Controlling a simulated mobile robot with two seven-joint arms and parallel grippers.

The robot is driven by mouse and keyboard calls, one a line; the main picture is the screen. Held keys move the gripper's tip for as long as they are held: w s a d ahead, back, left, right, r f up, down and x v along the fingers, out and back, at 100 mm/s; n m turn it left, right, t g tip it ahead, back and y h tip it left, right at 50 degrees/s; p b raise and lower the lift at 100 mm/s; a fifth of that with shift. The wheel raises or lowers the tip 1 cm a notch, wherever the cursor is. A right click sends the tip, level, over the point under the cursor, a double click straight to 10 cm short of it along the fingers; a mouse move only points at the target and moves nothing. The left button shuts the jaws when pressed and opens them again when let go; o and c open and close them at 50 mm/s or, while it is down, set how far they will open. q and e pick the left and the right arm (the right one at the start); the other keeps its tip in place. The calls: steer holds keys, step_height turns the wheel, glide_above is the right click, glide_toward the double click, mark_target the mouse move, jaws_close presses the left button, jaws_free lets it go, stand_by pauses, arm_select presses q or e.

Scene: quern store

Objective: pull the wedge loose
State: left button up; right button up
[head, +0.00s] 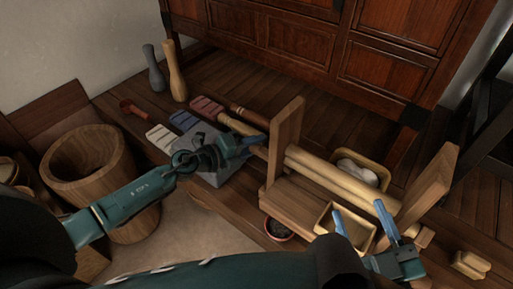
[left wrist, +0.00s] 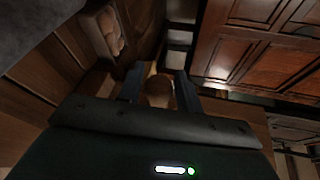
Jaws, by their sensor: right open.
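A wooden press frame has two uprights, the left one (head: 284,145) and the right one (head: 432,183), with long pale beams (head: 345,180) between them. A pale wooden end, seemingly the wedge (head: 262,153), sticks out left of the left upright. My left gripper (head: 251,147) is at this end. In the left wrist view a round brown wooden end (left wrist: 158,90) fills the gap between its fingers (left wrist: 158,84), with both sides touching as far as I can see. My right gripper (head: 362,215) is open and empty, in front of the beams near the right upright.
A yellow tray (head: 363,236) stands before the press, another with pale contents (head: 378,164) behind it. A grey block (head: 208,178) lies under my left gripper. A wooden tub (head: 88,160) stands left. Paddles (head: 206,107) lie behind; a cabinet (head: 300,40) closes the back.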

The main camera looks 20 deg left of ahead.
arm_select(q)
steer(key=shift+o, duration=1.4)
steer(key=shift+s+d, duration=0.1)
steer(key=shift+d, duration=0.05)
steer(key=v, duration=1.3)
steer(key=shift+p, duration=0.45)
